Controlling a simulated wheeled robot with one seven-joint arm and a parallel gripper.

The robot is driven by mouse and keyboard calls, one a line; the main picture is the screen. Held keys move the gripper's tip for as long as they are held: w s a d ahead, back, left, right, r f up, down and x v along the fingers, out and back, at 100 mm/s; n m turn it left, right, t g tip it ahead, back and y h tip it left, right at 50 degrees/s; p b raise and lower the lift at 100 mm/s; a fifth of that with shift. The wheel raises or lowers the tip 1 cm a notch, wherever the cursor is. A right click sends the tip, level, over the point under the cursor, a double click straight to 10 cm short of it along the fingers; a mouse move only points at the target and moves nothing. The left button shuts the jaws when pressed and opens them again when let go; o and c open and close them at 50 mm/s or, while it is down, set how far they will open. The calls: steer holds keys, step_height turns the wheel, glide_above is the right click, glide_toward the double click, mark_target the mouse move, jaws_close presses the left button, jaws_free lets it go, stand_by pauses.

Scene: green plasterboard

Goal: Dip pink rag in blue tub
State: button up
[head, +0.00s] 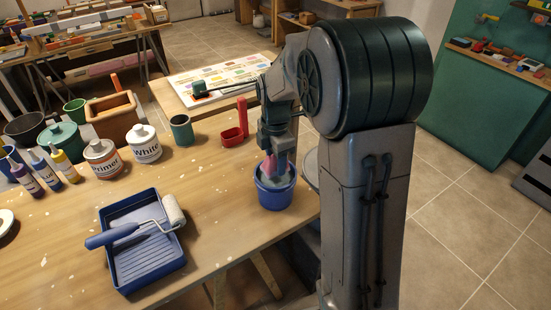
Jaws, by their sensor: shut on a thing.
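The blue tub (275,197) stands upright near the right front edge of the wooden table. It holds a greyish-blue content, seen around the rim. My gripper (277,172) points down over the tub's mouth, with its tips at about the rim. It is shut on the pink rag (266,168), of which a small pink part shows beside the fingers at the tub's opening. The lower part of the rag is hidden by the gripper and the tub wall, so I cannot tell how deep it sits.
A red open container (232,135) and a green cup (181,131) stand behind the tub. A blue paint tray (142,262) with a roller (174,210) lies to its left. Paint cans and bottles line the left. Bare tabletop lies between tray and tub.

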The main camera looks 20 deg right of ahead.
steer(key=shift+r, duration=0.1)
step_height(320, 180, up, 5)
steer(key=p, duration=0.3)
steer(key=shift+p, duration=0.4)
